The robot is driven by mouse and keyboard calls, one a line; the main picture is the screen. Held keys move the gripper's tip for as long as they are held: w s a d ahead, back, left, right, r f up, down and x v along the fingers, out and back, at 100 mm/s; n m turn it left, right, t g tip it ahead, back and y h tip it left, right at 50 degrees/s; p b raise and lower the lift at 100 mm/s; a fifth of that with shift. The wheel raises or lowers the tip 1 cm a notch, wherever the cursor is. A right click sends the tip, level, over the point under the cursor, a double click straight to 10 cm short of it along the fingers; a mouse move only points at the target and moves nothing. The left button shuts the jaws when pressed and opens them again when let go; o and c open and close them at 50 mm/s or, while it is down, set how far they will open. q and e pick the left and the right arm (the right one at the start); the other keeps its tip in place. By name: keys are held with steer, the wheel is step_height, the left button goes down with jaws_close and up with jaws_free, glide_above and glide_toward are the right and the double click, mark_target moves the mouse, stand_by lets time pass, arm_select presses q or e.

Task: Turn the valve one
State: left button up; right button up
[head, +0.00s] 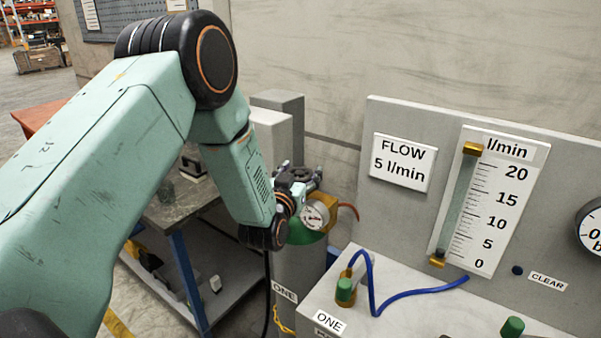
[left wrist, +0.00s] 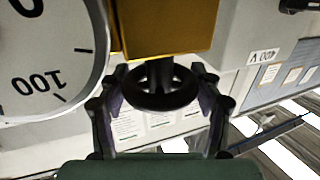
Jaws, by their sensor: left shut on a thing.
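Valve one is a black handwheel (left wrist: 160,102) on a brass block (left wrist: 165,30) in the left wrist view. In the head view it sits at the top of a grey cylinder (head: 298,270) with a green shoulder, labelled ONE (head: 284,292). My left gripper (head: 304,181) is at the top of this cylinder. In the left wrist view my left gripper (left wrist: 160,82) has one finger on each side of the handwheel and is shut on it. A round gauge (head: 315,215) is beside the valve, and it shows large in the left wrist view (left wrist: 48,60). My right gripper is not in view.
A grey panel carries a FLOW 5 l/min sign (head: 403,162) and a flow tube with scale (head: 488,200). A bench below holds green-knobbed fittings (head: 344,291) and a blue hose (head: 405,295). A workbench (head: 185,215) stands left of the cylinder, partly behind my arm.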

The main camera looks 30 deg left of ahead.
arm_select(q)
steer(key=shift+w+r+n+y, duration=0.1)
steer(key=shift+r+n+y, duration=0.1)
steer(key=shift+n+y, duration=0.15)
steer(key=shift+n+g+y+b, duration=0.5)
steer(key=shift+n+y+b, duration=0.4)
steer(key=shift+y, duration=0.75)
steer(key=shift+r+n+g+y, duration=0.1)
steer(key=shift+n+g+y, duration=1)
steer(key=shift+n+y, duration=0.65)
steer(key=shift+a+g+y, duration=0.1)
steer(key=shift+g+y, duration=0.2)
steer(key=shift+y, duration=0.15)
steer(key=o, duration=1.2)
steer(key=shift+s+b, duration=0.2)
steer(key=shift+b, duration=0.1)
steer(key=shift+c, duration=0.2)
steer(key=shift+f, duration=0.2)
